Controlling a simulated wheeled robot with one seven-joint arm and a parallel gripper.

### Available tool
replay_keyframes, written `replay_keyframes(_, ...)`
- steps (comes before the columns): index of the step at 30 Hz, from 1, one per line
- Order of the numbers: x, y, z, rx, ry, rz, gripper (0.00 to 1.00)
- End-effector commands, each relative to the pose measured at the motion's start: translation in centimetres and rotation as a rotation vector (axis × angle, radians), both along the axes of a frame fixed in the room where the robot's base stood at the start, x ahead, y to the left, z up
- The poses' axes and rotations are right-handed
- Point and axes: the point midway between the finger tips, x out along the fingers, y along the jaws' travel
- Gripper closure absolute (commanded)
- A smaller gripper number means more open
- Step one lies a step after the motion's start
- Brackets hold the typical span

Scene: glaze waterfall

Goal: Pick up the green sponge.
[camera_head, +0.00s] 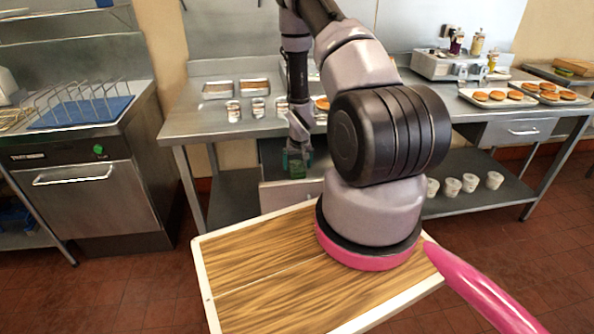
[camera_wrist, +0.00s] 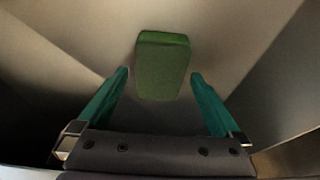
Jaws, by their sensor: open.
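The green sponge (camera_wrist: 163,66) is a small block on a grey metal surface, seen in the wrist view just ahead of the fingertips. My gripper (camera_wrist: 160,74) is open, with one teal finger on each side of the sponge's lower part. I cannot tell how far the fingertips reach down beside it, and no contact shows. In the head view my gripper (camera_head: 297,155) points down into what looks like an open drawer (camera_head: 291,194) under the steel counter. A green patch shows between its fingers there, too small to make out clearly.
Metal walls rise around the sponge in the wrist view. The steel counter (camera_head: 190,128) above holds pans and small tins. Burger trays (camera_head: 497,98) are at the right, and white cups (camera_head: 470,182) stand on the lower shelf. A dish rack (camera_head: 85,105) is at the left.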

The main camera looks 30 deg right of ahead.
Motion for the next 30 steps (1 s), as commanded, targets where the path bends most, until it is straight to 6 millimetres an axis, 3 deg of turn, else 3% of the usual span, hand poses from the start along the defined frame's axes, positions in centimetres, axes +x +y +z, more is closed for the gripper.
replay_keyframes(25,-0.03,0.02,-0.47,0.001,0.001,-0.001,0.0)
replay_keyframes(26,-0.04,0.02,-0.47,0.001,0.001,-0.001,0.08)
replay_keyframes(30,-0.03,0.01,-0.47,0.001,0.001,-0.001,0.61)
